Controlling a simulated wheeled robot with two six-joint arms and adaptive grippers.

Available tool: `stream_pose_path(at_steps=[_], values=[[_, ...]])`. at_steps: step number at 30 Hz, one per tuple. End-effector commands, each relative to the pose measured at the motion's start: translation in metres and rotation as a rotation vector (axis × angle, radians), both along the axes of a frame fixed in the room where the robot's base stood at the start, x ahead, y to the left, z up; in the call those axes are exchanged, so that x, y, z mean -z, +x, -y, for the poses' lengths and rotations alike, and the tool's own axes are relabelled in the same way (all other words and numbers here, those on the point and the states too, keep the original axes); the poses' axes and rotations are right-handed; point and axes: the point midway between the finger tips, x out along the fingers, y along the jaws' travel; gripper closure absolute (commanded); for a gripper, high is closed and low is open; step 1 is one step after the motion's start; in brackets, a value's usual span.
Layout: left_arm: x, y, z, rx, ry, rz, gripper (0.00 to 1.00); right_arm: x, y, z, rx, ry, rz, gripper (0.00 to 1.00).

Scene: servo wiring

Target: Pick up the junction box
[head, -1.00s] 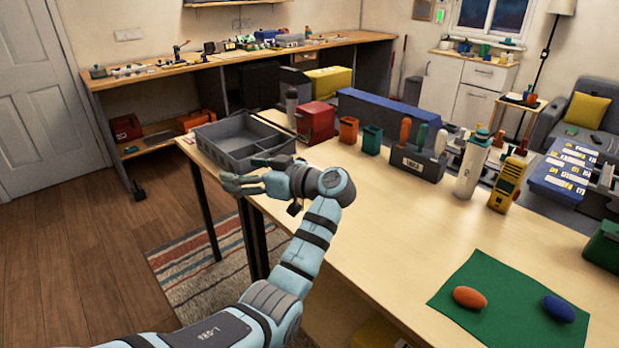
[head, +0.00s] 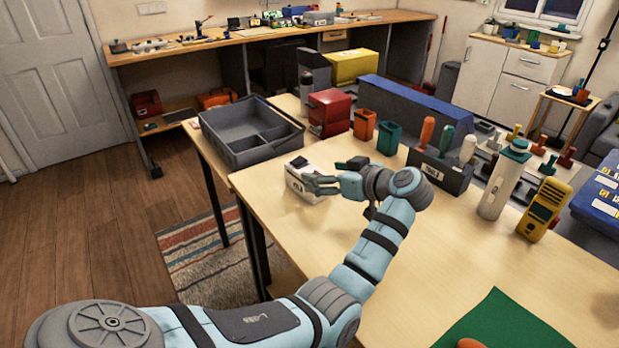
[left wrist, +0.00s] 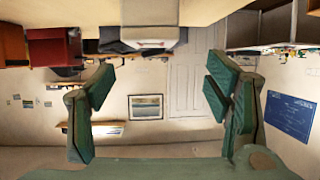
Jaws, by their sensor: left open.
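A small white box with a dark label, which looks like the junction box (head: 302,181), stands on the wooden table in front of the grey tray. My left gripper (head: 322,184) is at its right side in the head view, with the fingers pointing left towards it and partly covering it. In the left wrist view the white box (left wrist: 152,37) shows at the top, upside down, beyond the fingers and not between them. My left gripper (left wrist: 160,88) is open and empty there, its green-padded fingers wide apart.
The grey divided tray (head: 250,150) stands at the table's far left corner. A red cabinet (head: 329,112), orange and teal cups and a tool holder (head: 438,168) line the back. A white bottle (head: 503,180) and a yellow meter (head: 544,210) stand right. The table's middle is clear.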

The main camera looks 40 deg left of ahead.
Motion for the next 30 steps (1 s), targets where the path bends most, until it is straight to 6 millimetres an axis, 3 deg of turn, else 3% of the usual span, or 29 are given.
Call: stream_pose_path(at_steps=[5, 15, 22, 23, 30], values=[[0.016, 0.011, -0.032, 0.008, 0.001, 0.0, 0.28, 0.005, -0.012, 0.001, 0.001, -0.001, -0.02, 0.58], [0.042, 0.025, -0.079, 0.005, 0.001, -0.001, 0.28, 0.013, -0.004, 0.001, 0.0, -0.001, -0.007, 0.58], [0.044, 0.026, -0.084, 0.006, -0.001, 0.001, 0.28, 0.013, -0.004, 0.0, 0.0, 0.0, -0.006, 0.58], [0.044, 0.026, -0.084, 0.006, -0.001, 0.001, 0.3, 0.013, -0.004, 0.0, 0.0, 0.0, -0.006, 0.58], [0.044, 0.026, -0.083, 0.005, -0.001, 0.001, 0.68, 0.013, -0.004, 0.0, 0.0, 0.0, -0.006, 0.58]])
